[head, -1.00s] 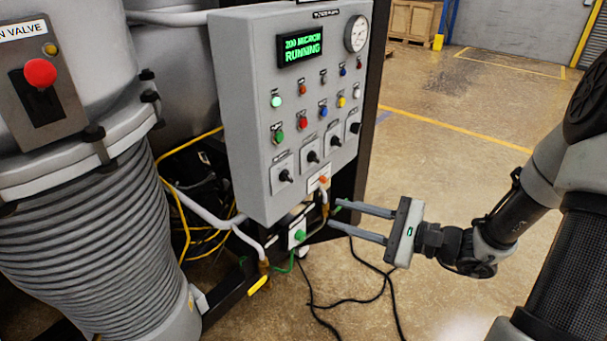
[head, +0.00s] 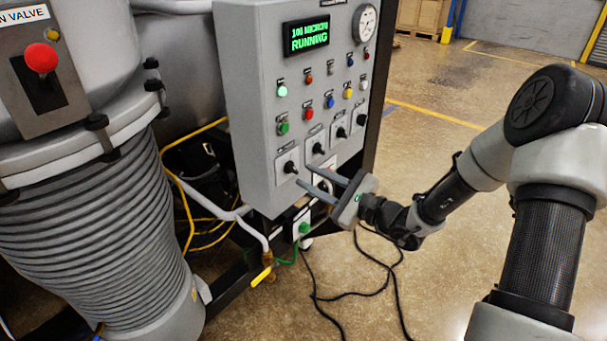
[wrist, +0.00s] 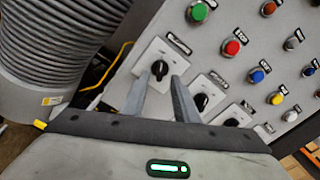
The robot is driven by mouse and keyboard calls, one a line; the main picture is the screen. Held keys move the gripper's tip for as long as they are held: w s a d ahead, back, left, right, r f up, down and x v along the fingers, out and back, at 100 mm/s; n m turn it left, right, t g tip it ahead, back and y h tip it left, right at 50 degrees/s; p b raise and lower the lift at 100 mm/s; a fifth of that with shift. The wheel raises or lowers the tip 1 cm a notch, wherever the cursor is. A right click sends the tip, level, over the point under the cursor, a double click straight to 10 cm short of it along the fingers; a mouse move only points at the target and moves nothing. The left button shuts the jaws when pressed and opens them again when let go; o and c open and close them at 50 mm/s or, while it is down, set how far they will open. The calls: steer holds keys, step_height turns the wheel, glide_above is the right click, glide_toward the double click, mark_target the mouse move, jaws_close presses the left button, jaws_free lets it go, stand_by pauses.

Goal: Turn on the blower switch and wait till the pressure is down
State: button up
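The grey control panel (head: 250,110) carries a row of black rotary switches on white plates along its lower part. Their labels are too small to read, so I cannot tell which is the blower switch. The leftmost rotary switch (head: 290,167) also shows in the wrist view (wrist: 160,68), just past and between my fingertips. A second rotary switch (wrist: 202,101) is right of my right finger. My gripper (head: 303,176) is open, with its fingers pointing at the panel's lower left; I cannot tell whether they touch it. The green display (head: 306,36) reads "100 MICRON RUNNING".
A round gauge (head: 365,22) is at the panel's upper right, above several coloured buttons. A ribbed grey vessel (head: 90,240) with a red button (head: 41,58) stands left. Yellow hoses and black cables (head: 340,297) lie below. The floor at right is clear.

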mark_target(292, 169)
steer(key=shift+x, duration=1.45)
steer(key=shift+c, duration=0.4)
jaws_close()
steer(key=shift+m+p, duration=0.3)
steer(key=m+p, duration=0.2)
steer(key=shift+r+m, duration=0.15)
steer(key=shift+m, duration=0.25)
steer(key=m+p, duration=0.2)
steer(key=shift+s+m, duration=0.1)
steer(key=shift+m, duration=0.3)
steer(key=m+p, duration=0.4)
steer(key=m, duration=0.1)
steer(key=shift+m, duration=0.3)
steer(key=shift+a, duration=0.1)
